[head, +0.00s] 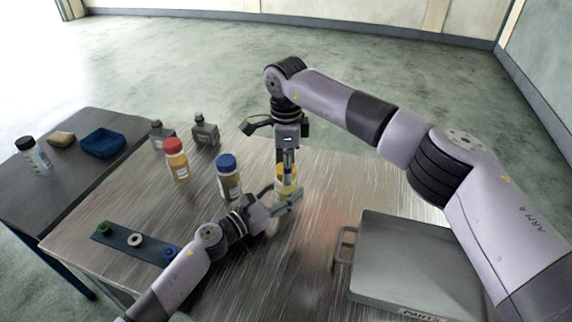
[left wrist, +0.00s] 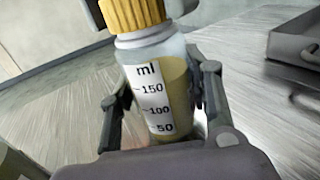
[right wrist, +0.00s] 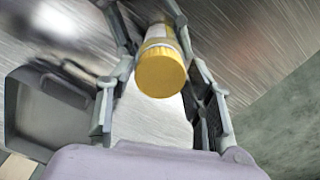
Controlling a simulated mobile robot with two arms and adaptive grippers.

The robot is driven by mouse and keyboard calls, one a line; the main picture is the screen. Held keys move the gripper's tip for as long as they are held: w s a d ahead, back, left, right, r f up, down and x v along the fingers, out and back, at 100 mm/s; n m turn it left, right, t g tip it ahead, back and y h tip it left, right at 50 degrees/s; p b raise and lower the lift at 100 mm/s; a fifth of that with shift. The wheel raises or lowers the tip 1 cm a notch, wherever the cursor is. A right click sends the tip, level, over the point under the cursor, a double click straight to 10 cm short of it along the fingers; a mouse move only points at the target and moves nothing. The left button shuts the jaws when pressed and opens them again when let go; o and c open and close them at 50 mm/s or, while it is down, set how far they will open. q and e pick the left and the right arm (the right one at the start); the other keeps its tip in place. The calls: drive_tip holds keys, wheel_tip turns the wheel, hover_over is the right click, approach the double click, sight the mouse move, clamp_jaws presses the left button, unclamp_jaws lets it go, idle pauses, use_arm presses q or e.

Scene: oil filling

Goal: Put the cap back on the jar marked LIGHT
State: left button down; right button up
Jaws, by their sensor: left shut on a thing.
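A clear jar (left wrist: 180,85) with yellowish liquid and an ml scale stands upright on the metal table. A ribbed yellow cap (left wrist: 135,12) sits on its top; the cap also shows in the right wrist view (right wrist: 162,73). No LIGHT marking is readable on the side I see. My left gripper (head: 284,202) is shut around the jar's body from the side. My right gripper (head: 287,162) points down from above the jar. In the right wrist view its fingers (right wrist: 146,12) are spread, with the cap between them and a visible gap on the left side.
A blue-capped jar (head: 229,178) and a red-capped jar (head: 176,160) stand left of the held jar. Two grey bottles (head: 205,133) are behind. A strip with rings (head: 134,244) lies front left. A grey case (head: 408,262) occupies the right.

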drive_tip(key=c, duration=0.9)
drive_tip(key=m, duration=1.1)
drive_tip(key=o, duration=1.3)
drive_tip(key=shift+c, duration=0.2)
drive_tip(key=shift+r, duration=2.25)
drive_tip(key=shift+c, duration=0.3)
